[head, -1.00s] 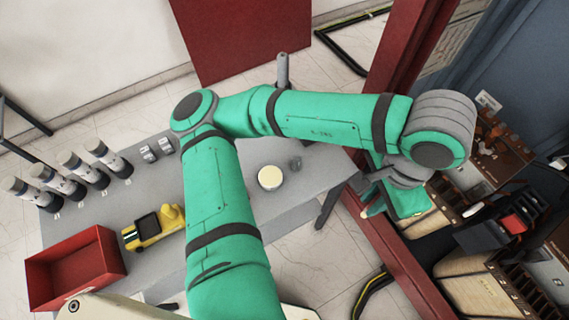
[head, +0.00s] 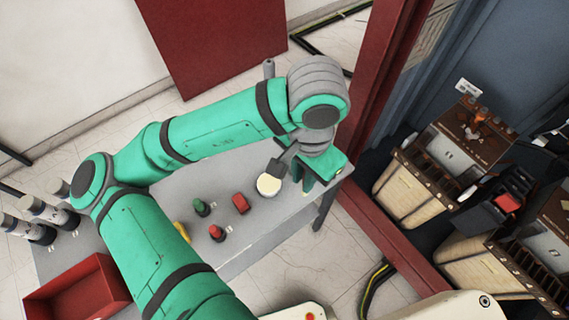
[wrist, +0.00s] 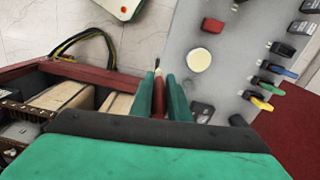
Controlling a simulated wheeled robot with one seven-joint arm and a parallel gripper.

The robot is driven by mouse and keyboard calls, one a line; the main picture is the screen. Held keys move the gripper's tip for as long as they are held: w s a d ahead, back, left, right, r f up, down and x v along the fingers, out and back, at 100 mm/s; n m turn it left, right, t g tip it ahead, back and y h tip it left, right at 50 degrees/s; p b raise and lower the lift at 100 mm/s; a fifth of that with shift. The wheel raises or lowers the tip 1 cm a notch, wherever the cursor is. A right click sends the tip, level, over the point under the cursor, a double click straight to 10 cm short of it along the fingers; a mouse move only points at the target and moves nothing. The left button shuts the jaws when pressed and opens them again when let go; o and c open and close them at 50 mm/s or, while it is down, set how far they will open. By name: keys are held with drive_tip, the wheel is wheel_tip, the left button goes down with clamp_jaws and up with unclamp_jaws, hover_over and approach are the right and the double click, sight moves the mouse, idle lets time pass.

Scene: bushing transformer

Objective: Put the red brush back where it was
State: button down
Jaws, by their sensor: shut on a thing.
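The red brush (wrist: 159,97) is between the two green fingers of my gripper (wrist: 164,90) in the wrist view, with a pale tip at its far end. My gripper is shut on it. In the head view my gripper (head: 308,186) hangs over the right end of the grey table (head: 245,238), to the right of the round cream disc (head: 268,184). The brush cannot be made out there. The wrist view shows the disc (wrist: 198,61) ahead and right of the fingers, apart from them.
A red block (head: 240,203), a green-topped piece (head: 200,207) and a red-topped piece (head: 216,233) stand on the table. A red bin (head: 78,292) is at lower left. Tools with coloured handles (wrist: 272,86) line the table in the wrist view. A red frame post (head: 385,95) stands right.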

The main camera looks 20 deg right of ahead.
drive_tip(key=w+d+f, duration=0.1)
drive_tip(key=w+f, duration=1.1)
drive_tip(key=w, duration=0.1)
drive_tip(key=shift+d+f, duration=0.3)
drive_tip(key=shift+f, duration=0.05)
drive_tip(key=shift+f, duration=0.6)
drive_tip(key=c, duration=1.7)
unclamp_jaws()
drive_tip(key=shift+w+r, duration=0.1)
drive_tip(key=shift+r, duration=0.05)
